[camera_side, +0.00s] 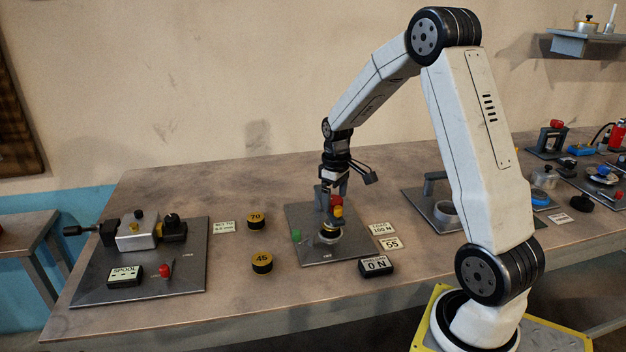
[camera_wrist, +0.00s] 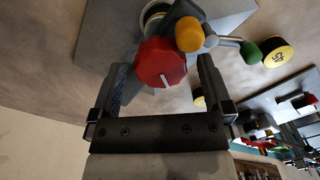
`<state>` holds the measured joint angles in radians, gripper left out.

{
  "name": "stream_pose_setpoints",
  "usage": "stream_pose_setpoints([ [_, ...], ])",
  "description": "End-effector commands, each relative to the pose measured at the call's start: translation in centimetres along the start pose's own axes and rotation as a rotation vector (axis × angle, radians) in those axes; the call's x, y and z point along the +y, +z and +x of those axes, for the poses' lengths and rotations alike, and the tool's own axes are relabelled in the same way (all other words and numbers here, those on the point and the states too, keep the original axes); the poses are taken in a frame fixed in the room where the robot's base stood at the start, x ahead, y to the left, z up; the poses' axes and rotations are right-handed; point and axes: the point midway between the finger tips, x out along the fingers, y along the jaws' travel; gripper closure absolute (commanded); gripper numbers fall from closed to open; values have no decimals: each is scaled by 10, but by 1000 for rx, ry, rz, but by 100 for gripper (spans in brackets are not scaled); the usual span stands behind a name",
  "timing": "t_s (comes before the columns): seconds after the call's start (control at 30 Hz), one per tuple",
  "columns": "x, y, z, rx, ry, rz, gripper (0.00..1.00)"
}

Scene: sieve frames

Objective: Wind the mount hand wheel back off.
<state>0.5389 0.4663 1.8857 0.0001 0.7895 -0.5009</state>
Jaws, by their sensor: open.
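A red hand wheel (camera_wrist: 160,62) with a white mark line shows in the wrist view, on the fixture on the middle plate. It also shows in the side view (camera_side: 335,200), partly hidden by the fingers. My gripper (camera_wrist: 162,72) is open, with one finger on each side of the red wheel and a visible gap on both sides. In the side view my gripper (camera_side: 334,188) points down over the fixture. An orange-yellow knob (camera_wrist: 189,34) sits close beside the wheel. A green knob (camera_wrist: 251,53) on a grey lever sticks out from the fixture.
The grey middle plate (camera_side: 345,252) carries the fixture. Black-and-yellow weights marked 70 (camera_side: 256,220) and 45 (camera_side: 262,262) stand to its left. A "0 N" display (camera_side: 376,267) and label cards lie to its right. A plate with a clamp device (camera_side: 135,232) is at far left.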

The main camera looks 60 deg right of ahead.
Motion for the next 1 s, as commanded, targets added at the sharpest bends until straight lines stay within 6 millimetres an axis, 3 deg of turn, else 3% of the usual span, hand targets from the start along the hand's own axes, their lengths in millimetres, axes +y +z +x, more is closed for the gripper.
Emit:
stream_pose_setpoints([
  [0.5, 0, 0, -61, 3, 2, 0, 0],
  [1.0, 0, 0, -68, 1, 1, 3, 0],
])
